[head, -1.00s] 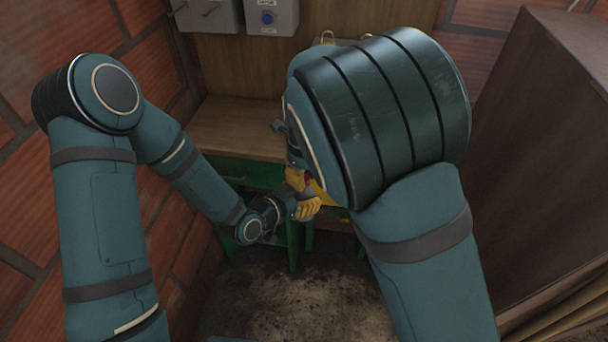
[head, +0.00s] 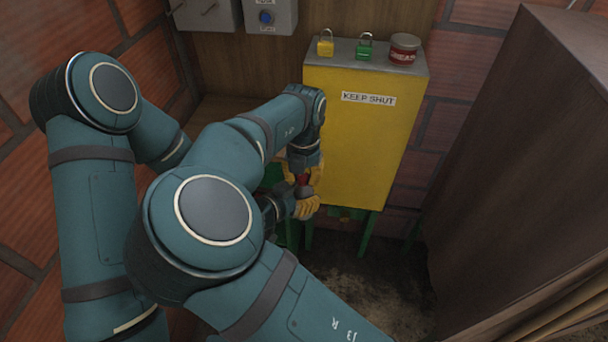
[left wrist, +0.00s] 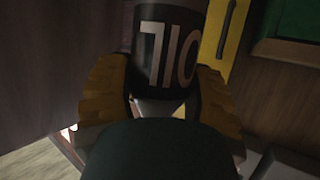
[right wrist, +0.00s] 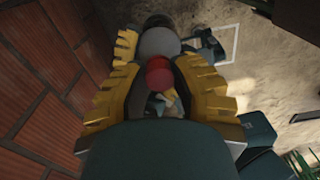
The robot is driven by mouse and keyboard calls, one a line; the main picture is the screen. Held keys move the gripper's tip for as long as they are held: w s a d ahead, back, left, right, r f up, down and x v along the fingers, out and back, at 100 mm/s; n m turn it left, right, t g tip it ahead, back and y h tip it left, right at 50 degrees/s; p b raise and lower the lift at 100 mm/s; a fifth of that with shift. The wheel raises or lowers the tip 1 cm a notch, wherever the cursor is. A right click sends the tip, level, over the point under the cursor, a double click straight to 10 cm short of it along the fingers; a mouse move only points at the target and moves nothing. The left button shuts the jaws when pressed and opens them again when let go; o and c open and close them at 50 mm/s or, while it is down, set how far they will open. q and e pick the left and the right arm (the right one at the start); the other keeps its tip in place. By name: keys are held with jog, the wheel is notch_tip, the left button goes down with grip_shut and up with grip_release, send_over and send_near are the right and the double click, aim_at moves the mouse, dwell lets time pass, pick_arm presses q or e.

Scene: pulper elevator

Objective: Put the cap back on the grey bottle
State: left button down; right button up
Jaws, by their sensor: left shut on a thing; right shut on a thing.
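The grey bottle (left wrist: 168,50), dark with "OIL" lettering, is between the yellow fingers of my left gripper (left wrist: 165,100), which is shut on it. In the head view the left gripper (head: 303,207) is low in front of the yellow cabinet, mostly hidden by my right arm. The red cap (right wrist: 159,75) is between the fingers of my right gripper (right wrist: 160,62), shut on it. The bottle's rounded grey top (right wrist: 158,42) shows just beyond the cap and overlaps it in the right wrist view. I cannot tell whether they touch. In the head view the right gripper (head: 303,180) is directly above the left.
A yellow cabinet (head: 362,135) marked "KEEP SHUT" stands behind the grippers, bearing a yellow padlock (head: 325,44), a green padlock (head: 365,47) and a red tin (head: 403,50). A brown cabinet (head: 525,150) stands right, a brick wall (head: 35,190) left.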

jog(key=o, duration=0.6)
jog(key=shift+o, duration=0.2)
jog(key=shift+r, duration=0.1)
jog(key=shift+r, duration=2.2)
